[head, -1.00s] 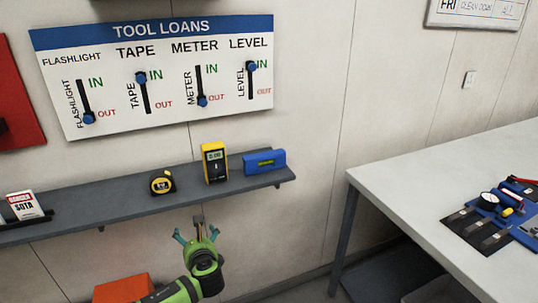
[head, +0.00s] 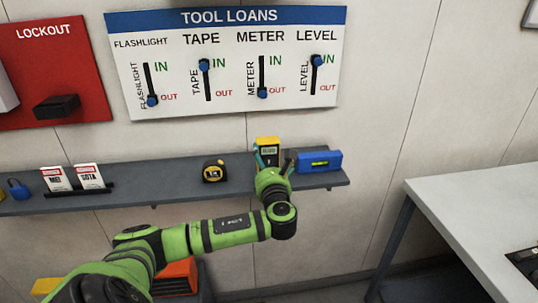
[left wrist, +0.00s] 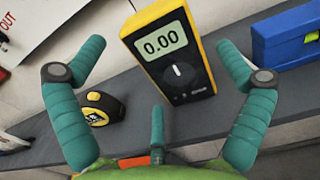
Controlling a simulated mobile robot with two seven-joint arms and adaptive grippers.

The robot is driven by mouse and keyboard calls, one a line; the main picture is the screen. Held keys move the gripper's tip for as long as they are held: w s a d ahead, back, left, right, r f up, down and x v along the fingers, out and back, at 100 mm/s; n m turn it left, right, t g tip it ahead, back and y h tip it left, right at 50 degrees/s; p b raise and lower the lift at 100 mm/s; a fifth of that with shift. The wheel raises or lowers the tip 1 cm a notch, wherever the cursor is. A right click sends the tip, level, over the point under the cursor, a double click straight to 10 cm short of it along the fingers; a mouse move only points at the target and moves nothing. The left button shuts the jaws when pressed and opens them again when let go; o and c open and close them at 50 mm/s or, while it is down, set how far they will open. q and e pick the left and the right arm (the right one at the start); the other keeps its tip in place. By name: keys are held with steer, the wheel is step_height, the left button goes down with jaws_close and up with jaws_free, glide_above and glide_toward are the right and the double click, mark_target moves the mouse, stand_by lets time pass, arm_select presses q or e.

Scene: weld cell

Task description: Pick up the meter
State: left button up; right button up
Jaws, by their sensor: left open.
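The meter (head: 267,148) is yellow and black and stands upright on the grey wall shelf. In the left wrist view the meter (left wrist: 168,50) shows a display reading 0.00 and a dial. My left gripper (head: 272,170) is in front of the meter in the head view and hides its lower part. In the left wrist view the teal fingers of my left gripper (left wrist: 168,85) are spread wide, with the meter beyond and between them. I cannot tell whether any finger touches it. My right gripper is not in view.
On the shelf (head: 140,192), a yellow and black tape measure (head: 214,171) sits left of the meter and a blue level (head: 319,161) close on its right. The TOOL LOANS board (head: 225,60) hangs above. A white table (head: 470,200) stands at the right.

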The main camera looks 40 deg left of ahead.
mark_target(264, 157)
arm_select(q)
steer(key=x, duration=0.3)
steer(key=p+x, duration=0.1)
steer(key=shift+w+a+f, duration=0.1)
steer(key=shift+a+f, duration=0.2)
steer(key=shift+a, duration=0.05)
steer(key=shift+w+a, duration=0.1)
steer(key=c, duration=1.1)
steer(key=shift+c, duration=0.2)
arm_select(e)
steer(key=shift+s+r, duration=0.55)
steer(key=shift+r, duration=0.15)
arm_select(q)
steer(key=shift+r, duration=0.15)
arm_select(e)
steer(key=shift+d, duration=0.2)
